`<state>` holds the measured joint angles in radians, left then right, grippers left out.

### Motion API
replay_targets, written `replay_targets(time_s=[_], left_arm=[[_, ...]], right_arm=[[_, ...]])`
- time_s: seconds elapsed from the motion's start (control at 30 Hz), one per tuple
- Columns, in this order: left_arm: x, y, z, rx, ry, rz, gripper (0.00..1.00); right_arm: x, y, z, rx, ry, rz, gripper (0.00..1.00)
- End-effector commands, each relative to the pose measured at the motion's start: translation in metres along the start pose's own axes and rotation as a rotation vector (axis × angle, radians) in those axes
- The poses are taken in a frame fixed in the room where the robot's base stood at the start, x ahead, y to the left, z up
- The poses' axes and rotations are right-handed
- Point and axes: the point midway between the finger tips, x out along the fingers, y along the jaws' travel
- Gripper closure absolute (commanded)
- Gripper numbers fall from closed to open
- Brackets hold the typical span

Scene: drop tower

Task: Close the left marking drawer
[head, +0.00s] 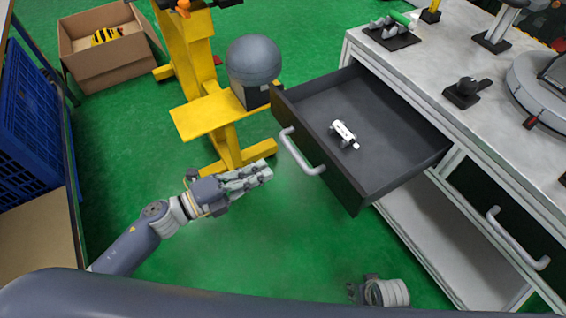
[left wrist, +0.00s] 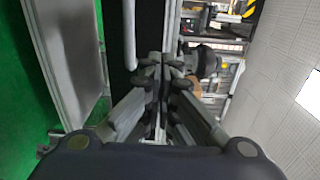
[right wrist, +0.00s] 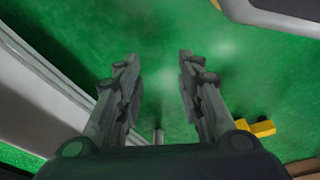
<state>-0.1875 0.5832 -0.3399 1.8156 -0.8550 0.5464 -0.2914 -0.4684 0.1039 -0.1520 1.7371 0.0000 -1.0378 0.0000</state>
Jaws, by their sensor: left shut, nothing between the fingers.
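The left drawer (head: 358,190) is pulled well out of the workbench and has a dark front and a grey bar handle (head: 300,155). A small white object (head: 344,133) lies inside it. My left gripper (head: 268,172) is shut and empty, in front of the drawer and just left of the handle, apparently not touching it. In the left wrist view its fingertips (left wrist: 163,62) are together, with a dark panel and a grey bar beside them. My right gripper is mostly cut off low in the head view; the right wrist view shows its fingers (right wrist: 158,57) apart over green floor.
A second drawer with a handle (head: 518,240) sits shut at the right of the workbench (head: 430,70). A yellow stand (head: 205,115) with a grey dome is close behind my left gripper. A cardboard box (head: 110,60) and blue crates (head: 35,120) are left. Green floor is clear before the drawer.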

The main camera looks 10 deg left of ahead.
Motion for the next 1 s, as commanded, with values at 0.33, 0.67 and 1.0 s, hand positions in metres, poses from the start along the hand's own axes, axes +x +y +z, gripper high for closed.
replay_targets(time_s=[0.33, 0.67, 1.0], left_arm=[[0.069, -0.003, 0.002, -0.003, -0.004, -0.005, 1.0], [0.123, -0.001, 0.002, -0.006, -0.006, -0.002, 1.0], [0.133, -0.001, 0.002, -0.005, -0.006, 0.0, 1.0]], right_arm=[[0.005, 0.0, 0.004, -0.001, -0.004, 0.0, 0.65], [0.006, 0.0, 0.004, -0.001, -0.005, 0.0, 0.65], [0.003, 0.0, 0.0, -0.001, 0.003, 0.0, 0.65]])
